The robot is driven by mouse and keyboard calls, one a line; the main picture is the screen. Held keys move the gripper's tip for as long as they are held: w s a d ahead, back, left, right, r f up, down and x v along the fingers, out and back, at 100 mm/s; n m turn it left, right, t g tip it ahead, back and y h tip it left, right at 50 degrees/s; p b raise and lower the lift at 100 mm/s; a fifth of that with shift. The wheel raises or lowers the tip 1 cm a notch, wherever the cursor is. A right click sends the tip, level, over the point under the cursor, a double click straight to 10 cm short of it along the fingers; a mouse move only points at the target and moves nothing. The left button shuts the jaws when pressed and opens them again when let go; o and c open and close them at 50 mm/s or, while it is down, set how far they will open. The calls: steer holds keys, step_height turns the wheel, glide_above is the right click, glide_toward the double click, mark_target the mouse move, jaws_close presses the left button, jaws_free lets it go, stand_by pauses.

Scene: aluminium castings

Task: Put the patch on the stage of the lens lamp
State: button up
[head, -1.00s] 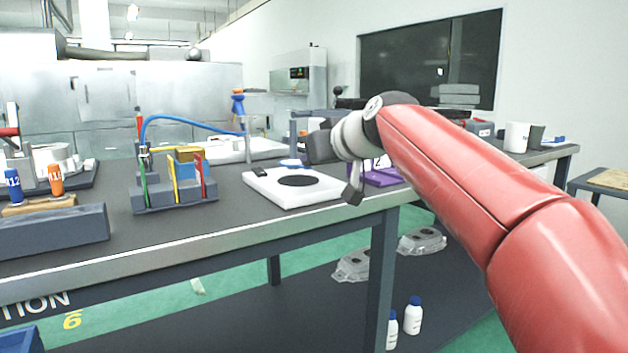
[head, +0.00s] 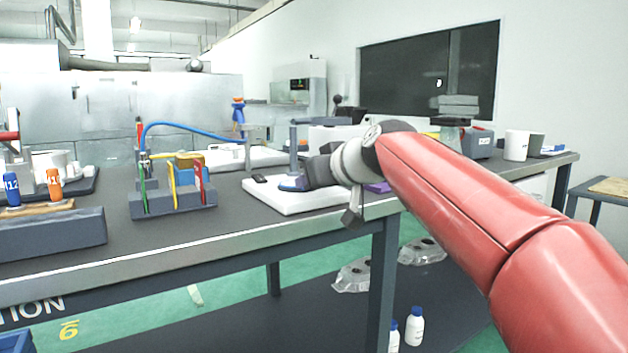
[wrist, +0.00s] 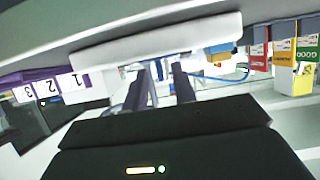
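A white slab-shaped base (head: 325,203) with a dark round spot stands near the bench's front edge, and a grey post with a side arm (head: 293,150) rises behind it. I cannot tell whether these form the lens lamp. My gripper (head: 300,182) is low over the base and hides most of the spot. A small blue piece (head: 292,184) shows at its tip; whether this is the patch, and whether it is held, is unclear. In the wrist view my two dark fingers (wrist: 160,85) stand apart, reaching towards a white slab (wrist: 155,45). The space between them is unclear.
Left of the base is a grey rack with coloured tools and a blue hose (head: 175,195). A purple numbered holder (wrist: 50,88) shows in the wrist view.

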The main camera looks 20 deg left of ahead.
steer(key=shift+r, duration=0.1)
steer(key=shift+r+p, duration=0.25)
steer(key=shift+p, duration=0.05)
steer(key=v, duration=1.2)
steer(key=shift+b, duration=0.45)
steer(key=shift+f, duration=0.15)
steer(key=s+d+f+m+g+h, duration=0.1)
steer(key=s+d+f+m+h, duration=0.2)
steer(key=s+d+f, duration=0.4)
steer(key=s+d+f+m+g+h, duration=0.1)
steer(key=s+d+f+m+h, duration=0.2)
steer(key=s+d+f, duration=0.4)
steer(key=s+d+f+m+g+h, duration=0.1)
steer(key=s+d+f+m+h, duration=0.2)
steer(key=f, duration=1.8)
steer(key=s+d+h, duration=0.1)
steer(key=s+d, duration=0.3)
steer(key=d, duration=0.5)
steer(key=shift+m, duration=0.4)
